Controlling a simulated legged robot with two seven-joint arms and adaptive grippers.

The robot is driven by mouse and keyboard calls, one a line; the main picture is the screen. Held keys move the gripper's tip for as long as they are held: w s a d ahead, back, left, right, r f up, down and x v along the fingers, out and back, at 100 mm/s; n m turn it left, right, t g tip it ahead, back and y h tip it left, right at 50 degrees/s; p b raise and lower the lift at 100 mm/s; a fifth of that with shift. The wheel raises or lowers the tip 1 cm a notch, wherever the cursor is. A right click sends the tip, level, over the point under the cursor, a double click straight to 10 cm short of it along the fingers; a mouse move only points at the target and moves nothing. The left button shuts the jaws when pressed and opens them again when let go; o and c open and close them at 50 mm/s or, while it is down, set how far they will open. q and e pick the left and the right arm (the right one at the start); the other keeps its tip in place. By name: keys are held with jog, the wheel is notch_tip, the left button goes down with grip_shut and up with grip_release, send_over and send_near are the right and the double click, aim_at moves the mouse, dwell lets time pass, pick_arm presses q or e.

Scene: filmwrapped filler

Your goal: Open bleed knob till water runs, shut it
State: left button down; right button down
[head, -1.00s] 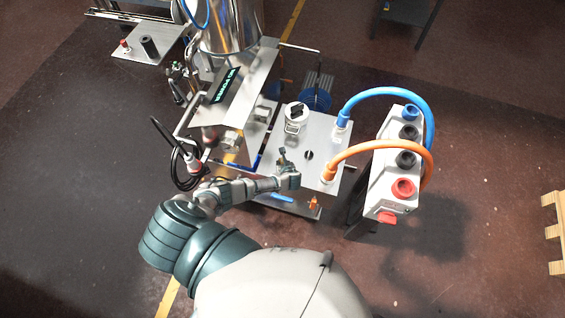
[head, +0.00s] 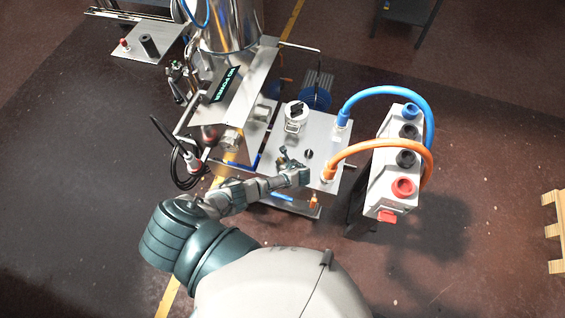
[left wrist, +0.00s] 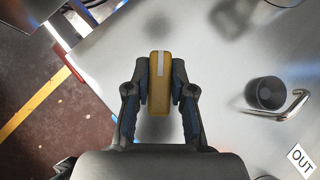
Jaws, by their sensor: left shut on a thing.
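A yellow knob (left wrist: 159,98) with a white stripe stands over the metal top plate, in the middle of the left wrist view. My left gripper (left wrist: 160,76) is shut on it, one finger on each side. The stripe points to the top of that picture. In the head view my left gripper (head: 286,155) is over the plate, and the knob is hidden or too small to make out. To its right is a black round cup (head: 308,154). In the left wrist view a bent metal pipe (left wrist: 292,104) ends beside the cup (left wrist: 266,93), with no water visible.
An "OUT" label (left wrist: 301,160) is near the pipe. Blue (head: 385,92) and orange (head: 380,145) hoses arch from the plate to a grey socket box (head: 393,165). A steel tank (head: 232,25) is behind.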

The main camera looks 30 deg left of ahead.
pick_arm(q)
jog(key=c, duration=1)
grip_release()
jog(key=v, duration=1.2)
